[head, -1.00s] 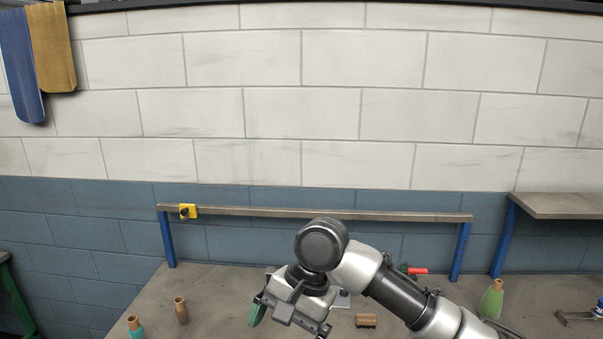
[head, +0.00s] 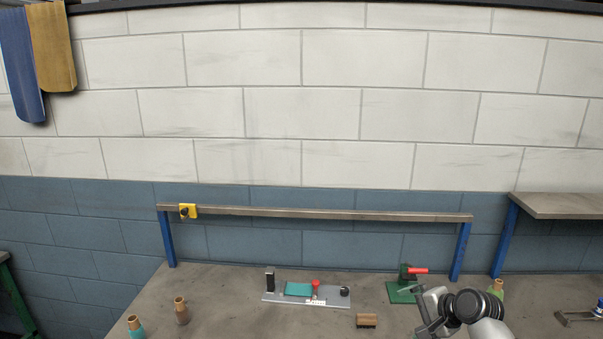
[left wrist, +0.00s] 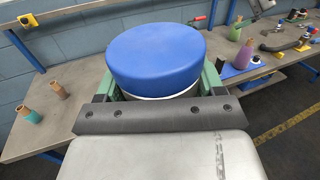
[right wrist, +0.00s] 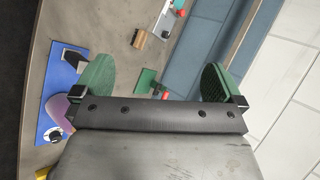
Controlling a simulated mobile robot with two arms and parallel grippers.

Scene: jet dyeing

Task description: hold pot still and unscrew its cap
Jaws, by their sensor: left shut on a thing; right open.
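The pot (left wrist: 184,93) shows in the left wrist view as a pale rim under a broad blue cap (left wrist: 155,55). The cap sits on the pot; its threads are hidden. My left gripper (left wrist: 160,88) is shut on the pot, with green pads on either side just below the cap. The pot and left gripper are out of the head view. My right gripper (right wrist: 158,82) is open and empty, its two green pads wide apart. In the head view it (head: 430,312) is at the lower right, over the bench, away from the pot.
A grey plate fixture (head: 335,299) with a red knob stands mid-bench. Beside it are a brown brush-like block (head: 367,321) and a green stand with red handle (head: 402,292). Cork-topped bottles (head: 181,310) stand at left. A rail (head: 320,213) runs along the back.

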